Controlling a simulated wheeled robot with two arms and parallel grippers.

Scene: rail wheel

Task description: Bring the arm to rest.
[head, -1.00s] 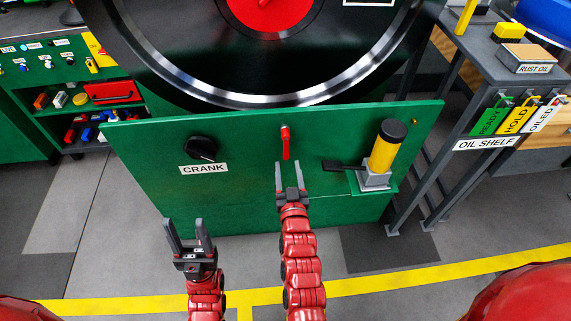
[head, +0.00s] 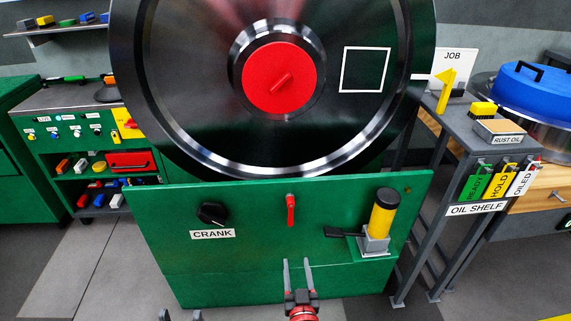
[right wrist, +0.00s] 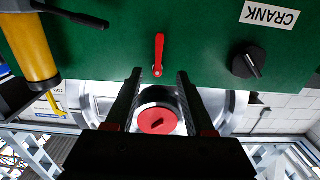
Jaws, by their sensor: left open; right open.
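My right gripper (head: 299,278) is open and empty in front of the green panel (head: 270,255), below the red lever (head: 291,210). In the right wrist view its two dark fingers (right wrist: 158,95) are spread, with the red lever (right wrist: 158,55) beyond them and apart from them. My left gripper (head: 180,314) shows only as fingertips at the bottom edge of the head view. The fingertips are apart with nothing visible between them. The rest of the left arm is out of frame.
A large dark wheel (head: 190,60) with a red hub (head: 279,78) stands behind the panel. The panel carries a black crank knob (head: 212,213) and a yellow cylinder (head: 382,215). The oil shelf (head: 475,208) stands to the right. A green tool bench (head: 60,150) stands to the left.

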